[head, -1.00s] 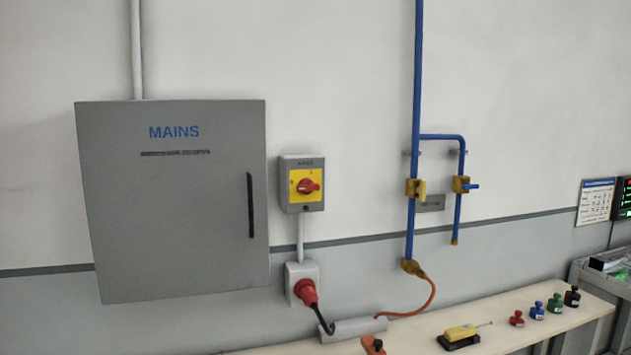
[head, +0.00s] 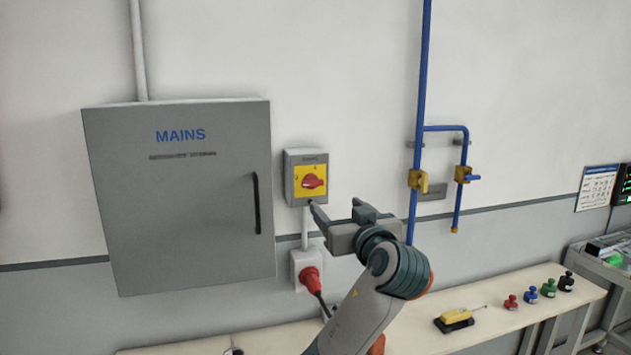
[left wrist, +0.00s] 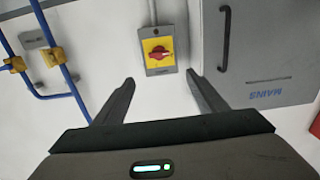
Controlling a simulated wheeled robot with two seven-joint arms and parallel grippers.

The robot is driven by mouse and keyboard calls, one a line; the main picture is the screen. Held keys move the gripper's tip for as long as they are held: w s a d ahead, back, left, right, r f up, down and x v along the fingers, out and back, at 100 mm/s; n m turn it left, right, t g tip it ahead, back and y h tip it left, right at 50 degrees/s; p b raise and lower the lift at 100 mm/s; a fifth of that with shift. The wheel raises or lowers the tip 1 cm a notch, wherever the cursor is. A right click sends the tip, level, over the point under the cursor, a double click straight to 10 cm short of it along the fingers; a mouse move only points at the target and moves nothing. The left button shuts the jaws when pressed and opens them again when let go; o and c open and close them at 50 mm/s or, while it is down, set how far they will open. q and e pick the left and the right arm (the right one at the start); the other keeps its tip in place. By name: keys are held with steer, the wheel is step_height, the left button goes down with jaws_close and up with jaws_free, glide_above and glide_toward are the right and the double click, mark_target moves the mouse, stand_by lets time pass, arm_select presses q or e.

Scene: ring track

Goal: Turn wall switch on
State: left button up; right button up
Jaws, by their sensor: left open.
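The wall switch (head: 306,178) is a grey box with a yellow plate and a red rotary knob (head: 313,181). It is mounted on the wall just right of the MAINS cabinet. The knob sits roughly crosswise in the head view. My left gripper (head: 333,209) is open and empty, below and slightly right of the switch, and apart from it. In the left wrist view the picture is turned over. The switch (left wrist: 157,50) shows there beyond and between the open fingers (left wrist: 160,87). My right gripper is not in view.
The grey MAINS cabinet (head: 180,240) with a black handle is left of the switch. A red plug (head: 310,279) sits in a socket below it. Blue pipes (head: 420,90) with yellow valves run to the right.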

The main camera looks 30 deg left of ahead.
arm_select(q)
steer(key=shift+w+f, duration=0.1)
steer(key=p, duration=0.7)
glide_toward(313, 183)
steer(key=x, duration=0.7)
steer(key=shift+w+a+p, duration=0.35)
steer(key=c, duration=1.1)
steer(key=shift+o, duration=0.2)
